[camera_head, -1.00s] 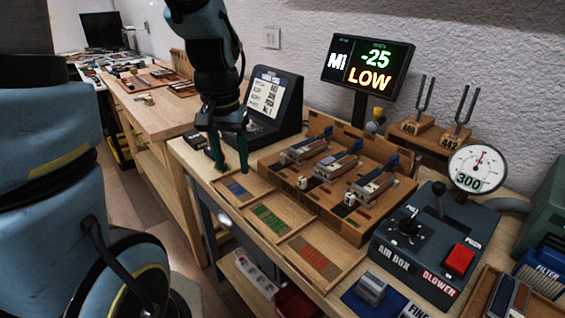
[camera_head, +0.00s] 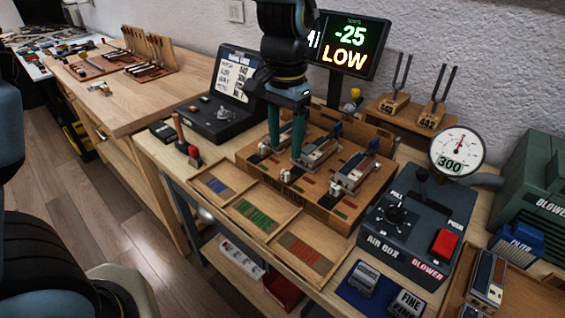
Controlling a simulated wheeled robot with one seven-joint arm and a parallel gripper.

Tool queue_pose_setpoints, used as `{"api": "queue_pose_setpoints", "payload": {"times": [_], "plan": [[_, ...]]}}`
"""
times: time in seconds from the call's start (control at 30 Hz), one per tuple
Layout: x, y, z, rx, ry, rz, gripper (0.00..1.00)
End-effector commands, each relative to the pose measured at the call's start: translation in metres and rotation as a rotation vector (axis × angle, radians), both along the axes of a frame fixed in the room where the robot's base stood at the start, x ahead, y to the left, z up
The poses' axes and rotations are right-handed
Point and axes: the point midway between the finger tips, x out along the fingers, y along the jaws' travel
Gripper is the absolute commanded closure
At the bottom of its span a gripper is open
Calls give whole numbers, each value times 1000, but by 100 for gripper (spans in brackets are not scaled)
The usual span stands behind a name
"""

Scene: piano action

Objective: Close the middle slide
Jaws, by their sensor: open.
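The wooden rack (camera_head: 352,221) holds three slide units side by side. The middle slide (camera_head: 318,152) is a grey metal and wood piece with a blue part at its back end and a small white block at its front. The right slide (camera_head: 357,172) lies beside it, fully in view. The left slide is largely hidden behind my gripper. My gripper (camera_head: 285,152) points down over the rack, its two teal fingers apart, around the left and middle slides. The right finger overlaps the middle slide's left side in the picture; I cannot tell whether they touch.
A compartment tray (camera_head: 233,217) with blue, green and red strips lies in front of the rack. The air box (camera_head: 390,255) with knob, lever and red button stands right. A screen (camera_head: 345,45) reading "-25 LOW" and tuning forks (camera_head: 435,80) stand behind; a gauge (camera_head: 457,150) reads 300.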

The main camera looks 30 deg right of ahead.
Motion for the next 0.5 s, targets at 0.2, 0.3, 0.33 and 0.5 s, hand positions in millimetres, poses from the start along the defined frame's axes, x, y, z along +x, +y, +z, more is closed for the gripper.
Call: {"api": "queue_pose_setpoints", "payload": {"times": [0.2, 0.3, 0.33, 0.5], "plan": [[0, 1, -40, 5, 0, 2, 45], [0, 1, -54, 3, 0, 1, 45], [0, 1, -57, 3, 0, 1, 45], [1, 1, -68, 0, -1, 2, 45]]}}
